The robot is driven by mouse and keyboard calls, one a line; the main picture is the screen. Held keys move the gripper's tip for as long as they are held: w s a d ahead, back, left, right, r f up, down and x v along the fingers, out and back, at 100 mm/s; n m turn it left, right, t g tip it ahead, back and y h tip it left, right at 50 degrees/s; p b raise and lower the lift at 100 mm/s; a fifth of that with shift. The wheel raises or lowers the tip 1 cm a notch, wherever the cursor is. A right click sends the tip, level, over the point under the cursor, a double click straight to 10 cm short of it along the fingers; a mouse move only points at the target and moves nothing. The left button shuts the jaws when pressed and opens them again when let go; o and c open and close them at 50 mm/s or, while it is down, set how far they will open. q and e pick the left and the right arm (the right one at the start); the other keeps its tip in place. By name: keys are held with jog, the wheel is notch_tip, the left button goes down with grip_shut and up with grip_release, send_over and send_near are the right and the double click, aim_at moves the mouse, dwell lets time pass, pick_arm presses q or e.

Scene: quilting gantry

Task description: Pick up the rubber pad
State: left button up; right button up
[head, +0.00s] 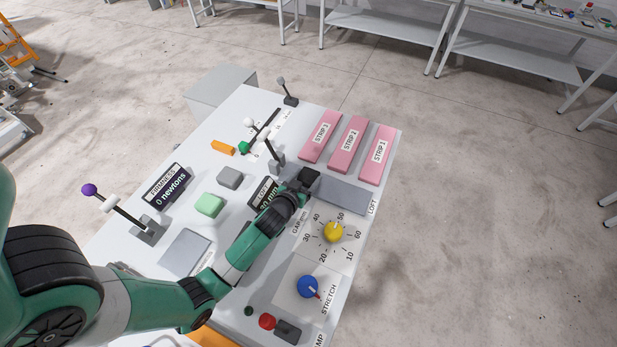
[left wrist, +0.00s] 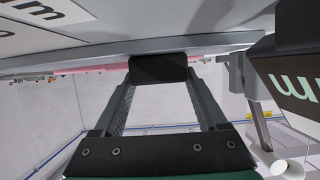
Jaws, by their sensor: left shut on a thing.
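The rubber pad appears to be the small black block (head: 310,176) at the tip of my left arm in the head view. It also shows as a dark block (left wrist: 158,69) between the two fingers in the left wrist view. My left gripper (head: 303,184) is shut on it, one finger at each side. The gripper is beside the left end of the grey LOFT plate (head: 342,195); whether the block touches that plate or the table I cannot tell. My right gripper is in neither view.
The white table (head: 375,222) carries pink strips (head: 350,142), a grey block (head: 230,177), a light green block (head: 210,204) and an orange block (head: 223,147). Upright levers (head: 270,152), a yellow knob (head: 334,232) and a blue knob (head: 307,286) stand near my left arm.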

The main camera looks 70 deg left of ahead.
aim_at(307, 180)
pick_arm(q)
jog(key=shift+r+p, duration=0.35)
jog(key=shift+r, duration=0.25)
jog(key=r, duration=0.1)
jog(key=r+p, duration=0.1)
jog(key=r, duration=0.1)
jog(key=shift+d, duration=0.25)
jog(key=s+d+r+p, duration=0.6)
jog(key=d+r, duration=0.2)
jog(key=d, duration=0.4)
jog(key=shift+s+r+p, duration=0.15)
jog(key=shift+r+p, duration=0.15)
jog(key=shift+r, duration=0.1)
